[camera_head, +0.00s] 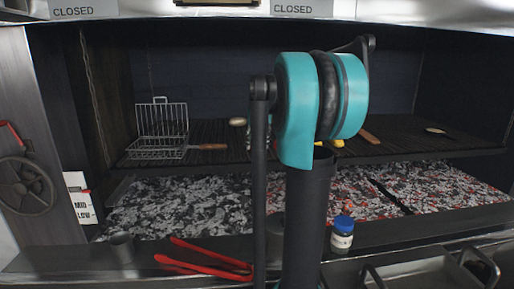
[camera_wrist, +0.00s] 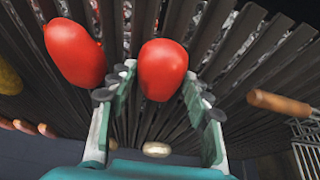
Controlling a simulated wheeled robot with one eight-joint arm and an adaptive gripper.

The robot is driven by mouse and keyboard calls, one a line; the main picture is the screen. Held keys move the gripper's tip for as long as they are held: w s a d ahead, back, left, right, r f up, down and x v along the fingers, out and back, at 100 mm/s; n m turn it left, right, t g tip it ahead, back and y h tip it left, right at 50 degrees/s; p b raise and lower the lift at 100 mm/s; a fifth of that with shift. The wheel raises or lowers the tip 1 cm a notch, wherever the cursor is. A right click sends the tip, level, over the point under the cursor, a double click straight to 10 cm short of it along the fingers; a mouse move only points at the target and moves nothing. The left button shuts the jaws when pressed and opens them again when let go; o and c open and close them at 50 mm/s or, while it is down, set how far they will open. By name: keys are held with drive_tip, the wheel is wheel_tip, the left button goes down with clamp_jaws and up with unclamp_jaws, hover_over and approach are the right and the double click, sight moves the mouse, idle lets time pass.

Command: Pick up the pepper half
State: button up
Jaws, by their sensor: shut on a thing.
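In the wrist view a red, rounded, glossy piece, which I take as the pepper half (camera_wrist: 163,62), sits between the two fingers of my gripper (camera_wrist: 158,80). The fingers are shut on it near their tips. A second red piece (camera_wrist: 75,52) of similar look lies just outside the left finger, over the dark grate bars. Whether the held piece touches the grate I cannot tell. In the head view my arm hides the gripper and the held piece.
A dark grate (camera_head: 400,143) spans the grill above glowing coals (camera_head: 180,205). A wire basket (camera_head: 158,130) with a wooden handle stands at left. A pale round piece (camera_wrist: 157,149) lies beyond the fingers. Red tongs (camera_head: 210,258) and a blue-lidded jar (camera_head: 342,235) are on the front ledge.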

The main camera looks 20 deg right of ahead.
sight(257, 144)
wheel_tip(257, 144, up, 10)
idle(0.6)
